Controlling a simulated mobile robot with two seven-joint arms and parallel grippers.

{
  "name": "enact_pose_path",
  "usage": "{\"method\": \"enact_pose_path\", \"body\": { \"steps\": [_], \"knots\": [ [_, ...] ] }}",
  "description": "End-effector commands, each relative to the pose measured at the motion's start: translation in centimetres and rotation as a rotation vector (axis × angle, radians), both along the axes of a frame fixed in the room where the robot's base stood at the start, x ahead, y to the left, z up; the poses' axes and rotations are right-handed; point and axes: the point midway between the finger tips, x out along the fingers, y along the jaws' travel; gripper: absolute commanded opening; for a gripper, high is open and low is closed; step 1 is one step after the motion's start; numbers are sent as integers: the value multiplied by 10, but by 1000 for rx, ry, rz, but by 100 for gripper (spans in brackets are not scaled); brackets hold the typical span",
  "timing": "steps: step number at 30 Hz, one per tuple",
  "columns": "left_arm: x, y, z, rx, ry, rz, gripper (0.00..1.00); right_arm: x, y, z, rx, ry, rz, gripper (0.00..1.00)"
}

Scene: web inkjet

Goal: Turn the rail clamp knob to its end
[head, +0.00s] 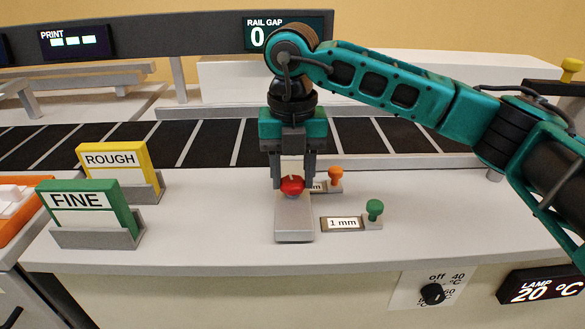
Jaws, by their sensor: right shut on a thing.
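The rail clamp knob (291,185) is red and round. It sits on top of a grey block (294,222) on the light grey bench. My right gripper (292,182) points straight down over it and is shut on the knob, one finger at each side. The fingers hide part of the knob's sides. A "RAIL GAP" display (284,33) at the back shows a 0, and my arm hides the rest of its reading. My left gripper is not in the head view.
A green-handled gauge marked "1 mm" (343,223) and an orange-handled gauge (335,178) lie right of the block. "FINE" (88,208) and "ROUGH" (118,168) cards stand in holders at left. A dial (432,294) and lamp display (541,287) are on the front panel.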

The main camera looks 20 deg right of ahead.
Motion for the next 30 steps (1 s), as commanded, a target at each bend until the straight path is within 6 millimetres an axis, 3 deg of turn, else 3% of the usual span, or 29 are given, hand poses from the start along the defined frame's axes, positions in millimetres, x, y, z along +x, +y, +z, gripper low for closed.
{"method": "enact_pose_path", "body": {
  "steps": [12, 29, 30],
  "knots": [
    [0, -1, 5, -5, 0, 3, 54, 1, 0, 2, 1, -4, -200, 14],
    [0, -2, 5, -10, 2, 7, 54, 1, 0, 2, 1, -4, -232, 14],
    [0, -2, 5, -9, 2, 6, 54, 1, 0, 2, 1, -4, -232, 46]
  ]
}}
